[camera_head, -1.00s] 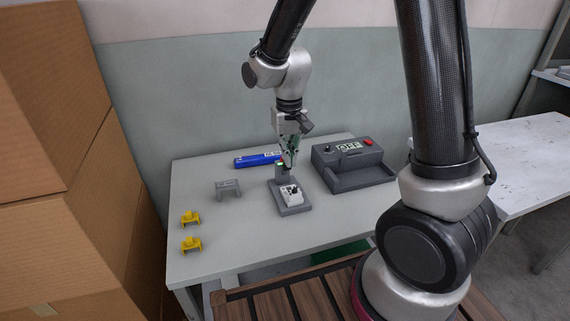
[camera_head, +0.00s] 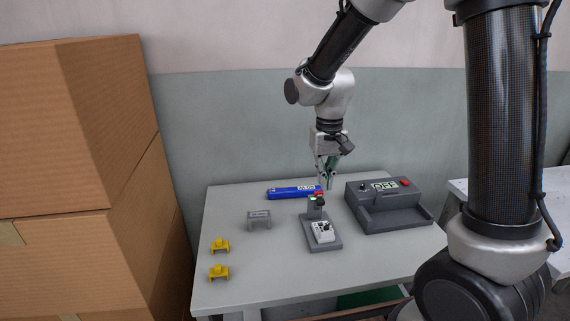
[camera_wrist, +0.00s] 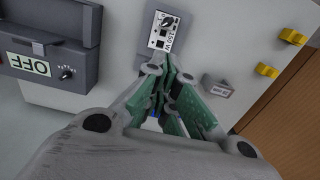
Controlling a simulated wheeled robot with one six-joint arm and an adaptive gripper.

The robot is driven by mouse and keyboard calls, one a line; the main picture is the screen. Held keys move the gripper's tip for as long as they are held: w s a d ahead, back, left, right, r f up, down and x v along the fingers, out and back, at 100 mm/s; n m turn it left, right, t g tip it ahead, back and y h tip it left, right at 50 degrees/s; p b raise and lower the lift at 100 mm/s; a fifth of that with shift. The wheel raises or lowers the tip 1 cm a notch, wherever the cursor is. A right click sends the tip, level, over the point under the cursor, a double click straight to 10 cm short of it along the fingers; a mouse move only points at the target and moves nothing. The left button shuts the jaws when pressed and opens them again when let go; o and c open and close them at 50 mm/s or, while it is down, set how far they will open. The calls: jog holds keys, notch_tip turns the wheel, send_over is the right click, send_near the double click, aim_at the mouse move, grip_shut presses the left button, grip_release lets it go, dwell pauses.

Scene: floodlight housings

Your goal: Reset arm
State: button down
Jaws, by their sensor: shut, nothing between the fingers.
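My gripper (camera_head: 328,184) is shut and empty. In the head view it hangs fingers down above the back of the table, over the far end of the grey fixture (camera_head: 335,243). In the wrist view its green-padded fingers (camera_wrist: 167,100) fill the middle of the picture. A white housing unit (camera_head: 323,232) with a dark knob sits on the fixture; it also shows in the wrist view (camera_wrist: 163,32). A small post with green and red spots (camera_head: 317,203) stands at the fixture's back, just below the fingers.
A dark grey box marked OFF (camera_head: 388,207) with a red button stands on the right. A blue bar (camera_head: 290,193) lies at the back. A grey bracket (camera_head: 259,220) and two yellow pieces (camera_head: 220,245) are left. Cardboard boxes (camera_head: 90,160) stand beside the table (camera_head: 280,280).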

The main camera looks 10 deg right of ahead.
jog(key=s+d+r+t, duration=0.2)
jog(key=s+d+r, duration=0.5)
jog(key=s, duration=0.3)
jog(key=s+d+r+t, duration=0.2)
jog(key=s+d+r, duration=0.5)
jog(key=s, duration=0.3)
jog(key=shift+s+d+r, duration=0.15)
jog(key=shift+s+d, duration=0.05)
jog(key=shift+d, duration=0.25)
